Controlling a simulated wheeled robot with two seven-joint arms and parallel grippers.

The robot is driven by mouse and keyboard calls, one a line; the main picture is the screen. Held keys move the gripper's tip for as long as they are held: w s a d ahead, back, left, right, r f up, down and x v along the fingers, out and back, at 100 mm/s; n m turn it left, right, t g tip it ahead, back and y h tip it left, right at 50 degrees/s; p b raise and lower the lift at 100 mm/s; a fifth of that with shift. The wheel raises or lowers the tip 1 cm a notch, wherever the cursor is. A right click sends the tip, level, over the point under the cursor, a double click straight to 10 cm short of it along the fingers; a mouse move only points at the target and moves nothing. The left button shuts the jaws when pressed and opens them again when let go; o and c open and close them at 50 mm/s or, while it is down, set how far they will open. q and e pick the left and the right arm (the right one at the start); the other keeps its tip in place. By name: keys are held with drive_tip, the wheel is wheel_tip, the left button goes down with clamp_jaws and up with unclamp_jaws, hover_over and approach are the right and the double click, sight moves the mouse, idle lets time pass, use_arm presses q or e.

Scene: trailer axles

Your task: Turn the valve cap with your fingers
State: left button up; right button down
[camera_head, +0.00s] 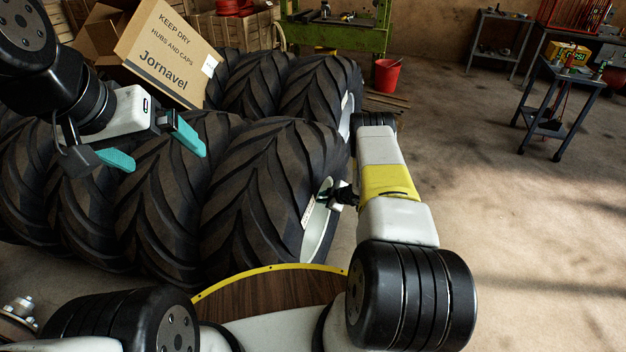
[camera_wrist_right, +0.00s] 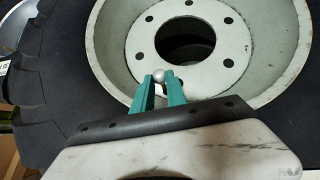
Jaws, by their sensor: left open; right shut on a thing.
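The valve cap (camera_wrist_right: 159,75) is a small pale round piece between the tips of my right gripper (camera_wrist_right: 160,84) in the right wrist view. The teal fingers are shut on it, in front of the white wheel rim (camera_wrist_right: 113,62). The valve stem under the cap is hidden. In the head view, my right arm reaches to the right side of the front tyre (camera_head: 270,185), and the cap cannot be seen there. My left gripper (camera_head: 158,149) is open and empty above the tyres at the left, its two teal fingers wide apart.
Several big treaded tyres fill the left and middle. A Jornavel cardboard box (camera_head: 168,55) rests on them. A red bucket (camera_head: 387,75) stands behind, near a green bench (camera_head: 345,35). A dark trolley (camera_head: 553,95) stands at the right. The floor at the right is clear.

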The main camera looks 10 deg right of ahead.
drive_tip(key=shift+n+t+h, duration=0.4)
drive_tip(key=shift+t, duration=0.3)
drive_tip(key=shift+s+d+f, duration=0.1)
drive_tip(key=shift+s+d, duration=0.7)
drive_tip(key=shift+d, duration=0.2)
drive_tip(key=shift+s+d, duration=0.75)
drive_tip(key=shift+d, duration=0.25)
